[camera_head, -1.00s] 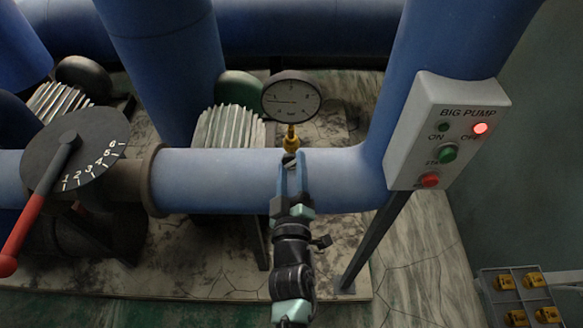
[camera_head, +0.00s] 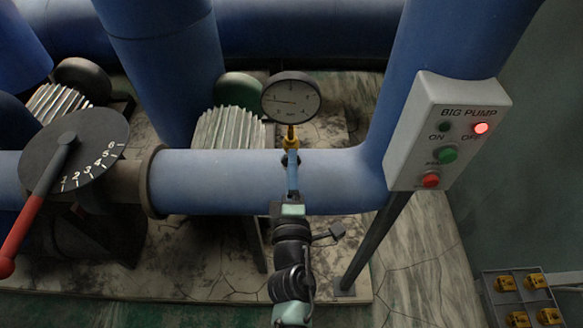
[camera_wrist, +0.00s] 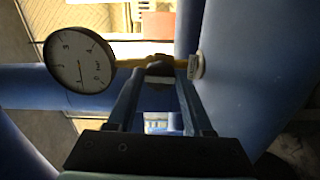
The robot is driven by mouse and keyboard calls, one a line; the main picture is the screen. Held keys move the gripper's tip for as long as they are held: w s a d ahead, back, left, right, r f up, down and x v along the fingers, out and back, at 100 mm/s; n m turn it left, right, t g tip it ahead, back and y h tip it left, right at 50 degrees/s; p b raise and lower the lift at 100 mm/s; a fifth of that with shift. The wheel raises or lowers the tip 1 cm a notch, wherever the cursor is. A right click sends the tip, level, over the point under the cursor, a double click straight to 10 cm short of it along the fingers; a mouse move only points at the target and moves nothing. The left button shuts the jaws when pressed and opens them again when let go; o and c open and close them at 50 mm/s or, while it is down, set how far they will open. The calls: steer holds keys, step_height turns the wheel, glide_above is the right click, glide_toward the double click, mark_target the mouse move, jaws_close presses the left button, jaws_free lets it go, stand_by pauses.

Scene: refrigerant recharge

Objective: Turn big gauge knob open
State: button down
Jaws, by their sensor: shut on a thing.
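The big gauge (camera_head: 291,98) has a round white dial with a dark rim. It stands on a brass stem (camera_head: 291,138) above the horizontal blue pipe. In the wrist view the gauge (camera_wrist: 79,60) is at the left, with its brass stem running right to the pipe fitting. My gripper (camera_head: 291,160) is at the foot of the stem. In the wrist view my gripper (camera_wrist: 160,82) has its two fingers shut on the small dark knob (camera_wrist: 159,70) on the stem. The fingers mostly hide the knob in the head view.
A big pump control box (camera_head: 446,135) with a lit red lamp is on the right pipe. A dial with a red-handled lever (camera_head: 30,225) is at the left. The horizontal blue pipe (camera_head: 220,180) runs behind my gripper. Yellow parts sit in a tray (camera_head: 491,290) at lower right.

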steer(key=shift+c, duration=2.1)
jaws_free()
steer(key=shift+r, duration=0.15)
steer(key=shift+s, duration=0.1)
steer(key=s, duration=0.7)
steer(key=shift+w, duration=0.1)
